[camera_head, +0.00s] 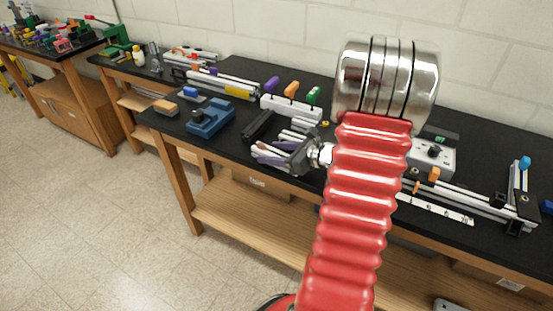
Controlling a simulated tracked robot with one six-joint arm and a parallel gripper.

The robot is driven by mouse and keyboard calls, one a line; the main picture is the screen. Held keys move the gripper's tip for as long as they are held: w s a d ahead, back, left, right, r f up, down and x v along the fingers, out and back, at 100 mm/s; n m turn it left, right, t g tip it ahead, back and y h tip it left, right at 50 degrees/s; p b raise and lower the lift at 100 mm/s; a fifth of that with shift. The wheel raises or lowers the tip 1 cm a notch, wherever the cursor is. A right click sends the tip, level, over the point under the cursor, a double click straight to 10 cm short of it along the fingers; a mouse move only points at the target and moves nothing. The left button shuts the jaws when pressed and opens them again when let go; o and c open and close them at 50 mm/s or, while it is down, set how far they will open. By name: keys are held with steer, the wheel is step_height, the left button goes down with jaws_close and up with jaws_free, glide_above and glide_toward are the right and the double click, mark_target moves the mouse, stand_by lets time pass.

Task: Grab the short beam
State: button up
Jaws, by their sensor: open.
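My gripper (267,153) is open, with its fingers pointing left over the front part of the black workbench. Short silver beam-like pieces (293,136) lie just behind the gripper, partly hidden by its dark body. I cannot tell which of them is the short beam, or whether one lies between the fingers. A black bar (259,125) lies just beyond the fingers. My red ribbed arm covers the middle of the bench.
A blue device (210,118) stands left of the gripper. A white rack (291,109) with purple, orange and green handles stands behind. Longer silver extrusions (456,196) lie at right, near a grey box (431,156). The wall bounds the back.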

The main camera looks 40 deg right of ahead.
mark_target(273, 152)
steer(key=c, duration=1.3)
step_height(273, 152, up, 10)
steer(key=shift+r, duration=0.1)
stand_by(0.4)
